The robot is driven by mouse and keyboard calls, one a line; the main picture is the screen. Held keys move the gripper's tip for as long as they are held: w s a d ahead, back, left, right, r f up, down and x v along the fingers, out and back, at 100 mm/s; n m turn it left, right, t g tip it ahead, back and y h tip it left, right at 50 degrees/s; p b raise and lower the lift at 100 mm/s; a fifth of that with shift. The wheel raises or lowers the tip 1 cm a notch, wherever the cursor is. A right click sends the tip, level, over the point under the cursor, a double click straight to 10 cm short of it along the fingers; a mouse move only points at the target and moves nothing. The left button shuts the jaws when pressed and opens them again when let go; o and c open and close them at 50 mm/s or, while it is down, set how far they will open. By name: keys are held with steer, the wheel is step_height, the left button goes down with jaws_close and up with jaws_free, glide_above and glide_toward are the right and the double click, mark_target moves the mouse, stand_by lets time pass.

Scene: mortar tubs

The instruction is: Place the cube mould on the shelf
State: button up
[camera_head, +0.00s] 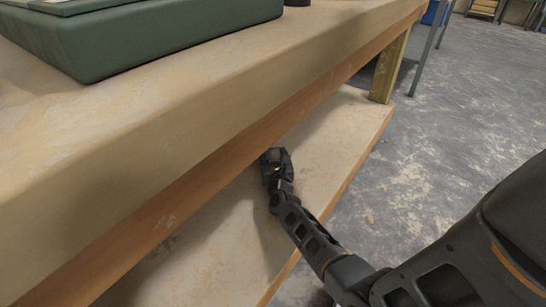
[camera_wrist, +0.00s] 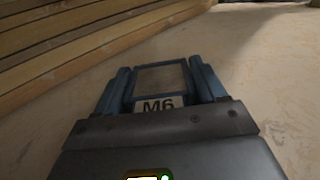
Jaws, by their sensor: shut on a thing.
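The cube mould (camera_wrist: 160,82) shows in the wrist view as a blue-sided block with a grey top and a label reading M6. My gripper (camera_wrist: 160,88) is shut on it, with one blue finger on each side. In the head view my gripper (camera_head: 272,157) reaches under the tabletop, over the lower shelf (camera_head: 345,133), and the mould there is small and mostly hidden. The pale shelf surface (camera_wrist: 265,65) lies around and beneath the mould in the wrist view. I cannot tell whether the mould touches the shelf.
The thick bench top (camera_head: 200,90) overhangs the shelf, with a green case (camera_head: 150,38) on it. A wooden leg (camera_head: 390,68) stands at the shelf's far end. Stacked wooden boards (camera_wrist: 70,45) lie at the upper left in the wrist view. The visible shelf around the mould is clear.

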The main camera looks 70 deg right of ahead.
steer(key=shift+f, duration=0.15)
steer(key=o, duration=1.3)
steer(key=shift+o, duration=0.2)
